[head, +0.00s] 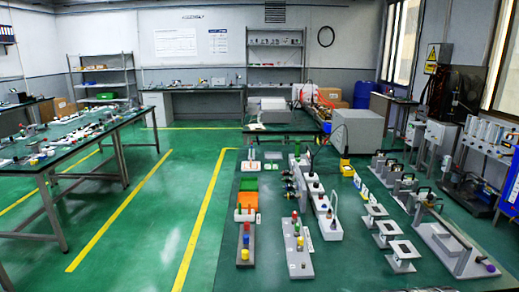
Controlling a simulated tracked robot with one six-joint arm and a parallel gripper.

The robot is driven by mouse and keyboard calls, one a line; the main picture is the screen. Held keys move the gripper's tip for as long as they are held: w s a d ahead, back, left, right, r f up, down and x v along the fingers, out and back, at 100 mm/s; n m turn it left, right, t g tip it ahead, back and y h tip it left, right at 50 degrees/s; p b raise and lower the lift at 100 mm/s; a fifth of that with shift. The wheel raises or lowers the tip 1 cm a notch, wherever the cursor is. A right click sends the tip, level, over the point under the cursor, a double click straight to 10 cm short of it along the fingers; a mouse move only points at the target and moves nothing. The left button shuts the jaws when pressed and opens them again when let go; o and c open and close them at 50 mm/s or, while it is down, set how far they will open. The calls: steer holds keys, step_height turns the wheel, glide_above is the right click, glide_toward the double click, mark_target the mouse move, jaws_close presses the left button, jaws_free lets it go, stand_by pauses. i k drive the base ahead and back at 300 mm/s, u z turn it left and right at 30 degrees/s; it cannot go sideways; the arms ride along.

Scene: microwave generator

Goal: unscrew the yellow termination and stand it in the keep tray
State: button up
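Several small coloured pieces stand on a dark grey strip (246,262) at the near left of the green workbench (355,272). The nearest is a yellow piece (245,254), which may be the yellow termination; at this size I cannot tell whether it is screwed on. Blue and red pieces stand behind it. A light grey plate (300,266) to its right carries more small coloured pieces. An orange bin (247,197) with a white front sits behind the grey strip. I cannot tell which container is the keep tray. My gripper is not in view.
Grey bracketed fixtures (401,254) fill the bench's right side. A large grey box (358,131) stands behind. Another table (100,135) with many small parts is at left. Green floor with yellow lines (205,215) lies clear between the tables.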

mark_target(301, 239)
steer(key=z, duration=0.05)
steer(key=i, duration=1)
steer(key=u, duration=0.05)
